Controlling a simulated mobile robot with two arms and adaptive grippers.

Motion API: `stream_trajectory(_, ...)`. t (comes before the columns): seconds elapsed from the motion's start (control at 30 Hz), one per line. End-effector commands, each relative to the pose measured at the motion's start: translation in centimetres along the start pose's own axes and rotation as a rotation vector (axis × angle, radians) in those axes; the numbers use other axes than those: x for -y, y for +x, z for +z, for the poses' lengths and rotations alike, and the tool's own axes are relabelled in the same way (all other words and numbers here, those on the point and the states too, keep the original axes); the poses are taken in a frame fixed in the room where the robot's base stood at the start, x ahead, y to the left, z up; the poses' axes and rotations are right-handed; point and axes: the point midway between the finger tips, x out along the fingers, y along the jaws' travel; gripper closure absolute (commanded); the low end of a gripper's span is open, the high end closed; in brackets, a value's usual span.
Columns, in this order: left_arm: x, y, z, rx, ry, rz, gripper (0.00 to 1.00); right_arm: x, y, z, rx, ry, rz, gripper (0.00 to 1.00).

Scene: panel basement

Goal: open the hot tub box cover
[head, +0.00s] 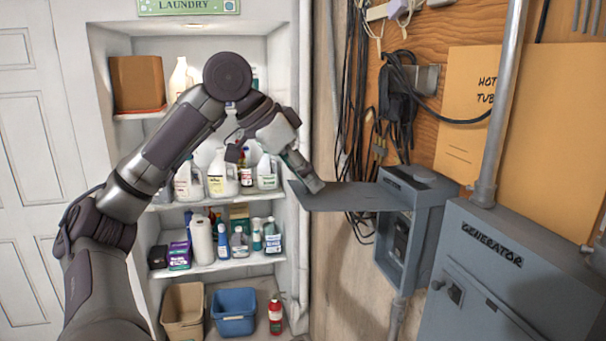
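The hot tub box is a small grey wall box (428,232) right of centre in the head view. Its cover (350,198) sticks out to the left, roughly level, and stands raised from the box front. The box's inside shows, with a dark switch-like part (400,238) in it. My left gripper (314,184) reaches in from the left, with its fingertips at the far left part of the cover, seemingly touching its top side. Whether the fingers are apart or closed is too small to tell. My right gripper is not in view.
A grey generator box (490,285) stands at the lower right, with a vertical pipe (503,100) above it. Black cables (360,110) hang behind the cover. Laundry shelves (215,265) with bottles stand at the left. A hot tub sign (465,110) is on the wall.

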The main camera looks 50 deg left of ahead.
Motion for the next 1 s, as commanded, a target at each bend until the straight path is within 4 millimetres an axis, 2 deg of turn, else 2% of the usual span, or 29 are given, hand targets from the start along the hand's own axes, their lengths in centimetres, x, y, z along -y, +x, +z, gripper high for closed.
stream_trajectory(0.03, 0.0, 0.0, 0.0, -0.001, 0.0, -0.001, 0.65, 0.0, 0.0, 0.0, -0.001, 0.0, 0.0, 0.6)
stream_trajectory(0.07, 0.0, 0.0, 0.0, -0.001, 0.0, -0.001, 0.6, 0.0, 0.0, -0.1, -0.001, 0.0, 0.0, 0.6)
stream_trajectory(0.37, 0.1, -0.3, -0.1, -0.005, 0.0, -0.004, 0.59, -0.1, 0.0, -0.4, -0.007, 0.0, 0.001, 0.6)
stream_trajectory(0.47, 0.1, -0.9, -0.1, -0.006, 0.0, -0.005, 0.59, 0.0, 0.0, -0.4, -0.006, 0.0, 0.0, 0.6)
stream_trajectory(0.57, 0.1, -2.5, -0.2, -0.007, -0.001, -0.007, 0.59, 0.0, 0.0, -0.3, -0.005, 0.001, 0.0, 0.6)
stream_trajectory(0.8, 0.0, -7.6, -0.3, -0.004, -0.002, -0.008, 0.59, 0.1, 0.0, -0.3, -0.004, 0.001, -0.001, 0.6)
stream_trajectory(1.0, -0.1, -10.7, -0.4, -0.002, 0.0, -0.005, 0.59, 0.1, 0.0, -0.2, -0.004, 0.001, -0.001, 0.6)
